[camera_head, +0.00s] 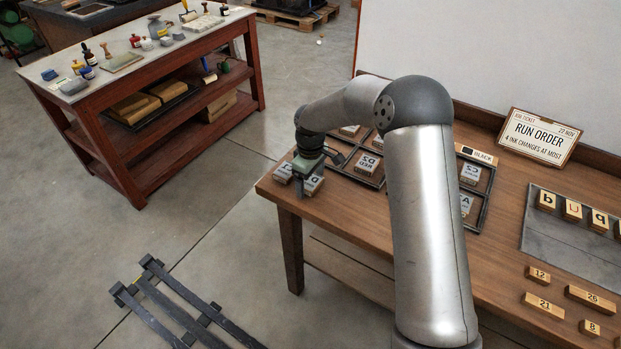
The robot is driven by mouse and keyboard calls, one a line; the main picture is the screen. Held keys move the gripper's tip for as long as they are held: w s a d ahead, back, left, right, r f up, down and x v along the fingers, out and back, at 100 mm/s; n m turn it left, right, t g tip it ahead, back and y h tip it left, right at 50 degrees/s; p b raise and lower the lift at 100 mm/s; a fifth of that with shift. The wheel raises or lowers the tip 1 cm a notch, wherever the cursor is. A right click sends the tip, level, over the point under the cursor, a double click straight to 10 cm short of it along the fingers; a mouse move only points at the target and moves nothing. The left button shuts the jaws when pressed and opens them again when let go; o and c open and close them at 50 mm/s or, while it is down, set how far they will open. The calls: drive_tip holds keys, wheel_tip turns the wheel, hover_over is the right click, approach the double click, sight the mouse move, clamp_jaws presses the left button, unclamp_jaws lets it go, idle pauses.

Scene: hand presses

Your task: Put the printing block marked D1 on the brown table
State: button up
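My gripper (306,176) is low over the left corner of the brown table (345,207), pointing down. A small grey block (313,186) with a partly covered mark that looks like a D is right under it, at the fingers. A second grey block (283,172) lies just left of the gripper at the table's corner; its mark is too small to read. I cannot tell whether the fingers are closed on a block. No full D1 mark is readable. A D2 RED block (367,164) lies in a dark divided frame behind my arm.
The dark frame (341,170) also holds a C2 block (470,174) and others, partly hidden by my arm. A run order card (540,137), letter blocks and numbered wooden pieces lie to the right. A red-brown bench (120,130) with inks stands at left, apart from the table.

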sight(311, 181)
wheel_tip(311, 181, up, 12)
drive_tip(key=b, duration=0.1)
drive_tip(key=s+d+r+m, duration=0.3)
drive_tip(key=s+d+r, duration=0.2)
drive_tip(key=s, duration=0.3)
drive_tip(key=s+d+f+m, duration=0.1)
drive_tip(key=s+d+m, duration=0.3)
drive_tip(key=s, duration=0.9)
drive_tip(key=s+d+m, duration=0.4)
drive_tip(key=s+d, duration=0.3)
drive_tip(key=s, duration=0.6)
drive_tip(key=shift+s+d+f+m, duration=0.2)
drive_tip(key=shift+s+f+m, duration=0.05)
drive_tip(key=shift+f+m, duration=0.15)
